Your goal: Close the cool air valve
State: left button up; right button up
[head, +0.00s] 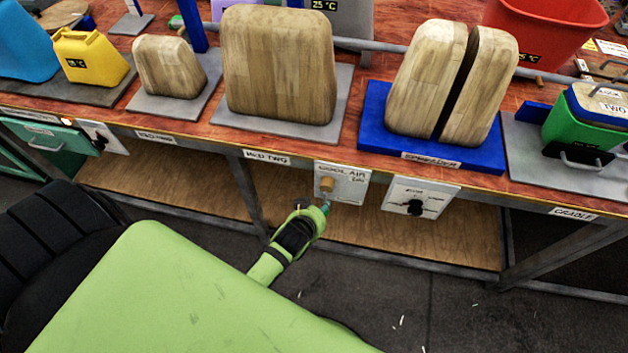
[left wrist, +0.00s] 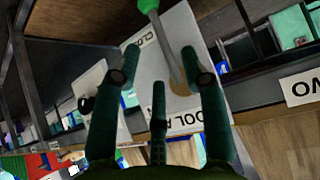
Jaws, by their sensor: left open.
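The cool air valve panel (head: 348,188) is a white labelled plate on the front edge of the bench, with a brown round knob (head: 327,184). In the left wrist view the panel (left wrist: 158,55) shows upside down, with a brass pivot (left wrist: 180,89) and a grey lever ending in a green handle (left wrist: 147,5). My left gripper (head: 322,208) is just below and in front of the panel. In the left wrist view my left gripper (left wrist: 163,62) is open, and the lever appears between its fingertips. I cannot tell whether they touch it. My right gripper is not in view.
Another white panel with a black knob (head: 415,207) is to the right. Wooden blocks (head: 278,65) and a blue spreader base (head: 375,130) stand on the bench above. A metal leg (head: 246,190) and a lower wooden shelf (head: 400,240) lie beneath. The floor in front is clear.

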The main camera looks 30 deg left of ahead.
pick_arm(q)
jog(key=shift+v, duration=2)
